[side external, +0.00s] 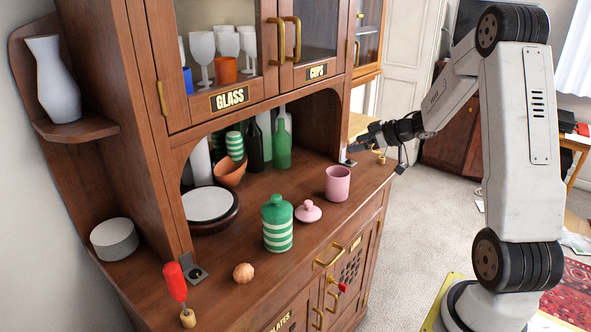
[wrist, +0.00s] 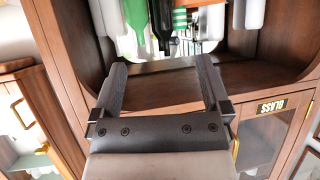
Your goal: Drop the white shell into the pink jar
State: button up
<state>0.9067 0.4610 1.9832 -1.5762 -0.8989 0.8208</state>
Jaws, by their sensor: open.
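The pink jar (side external: 337,186) stands upright and open on the cabinet counter in the side view. Its pink knobbed lid (side external: 308,211) lies on the counter to its left. I cannot make out a white shell; a small tan, ridged round object (side external: 243,272) sits near the counter's front left. My gripper (side external: 357,147) is above the right end of the counter, up and right of the jar and apart from it. In the wrist view my gripper (wrist: 160,68) is open, with nothing between its fingers.
A green striped bottle (side external: 278,226) stands left of the lid. A red-handled tool (side external: 176,285) stands at the front left. Bottles (side external: 282,143) and an orange bowl (side external: 231,173) fill the niche, with a round plate (side external: 208,205) beside them.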

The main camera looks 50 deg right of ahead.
jog(key=shift+v, duration=1.3)
jog(key=shift+w, duration=0.15)
jog(key=w+a+f+m+g+h, duration=0.2)
jog(key=w+a+h, duration=0.15)
jog(key=a, duration=0.95)
jog(key=s+a+f+g, duration=0.3)
jog(key=s+a, duration=0.4)
jog(key=a, duration=0.1)
jog(key=s+a+f+g+y, duration=0.1)
jog(key=s+a+f+g, duration=0.2)
jog(key=s+a, duration=0.4)
jog(key=shift+a+g, duration=0.7)
jog(key=shift+a, duration=0.1)
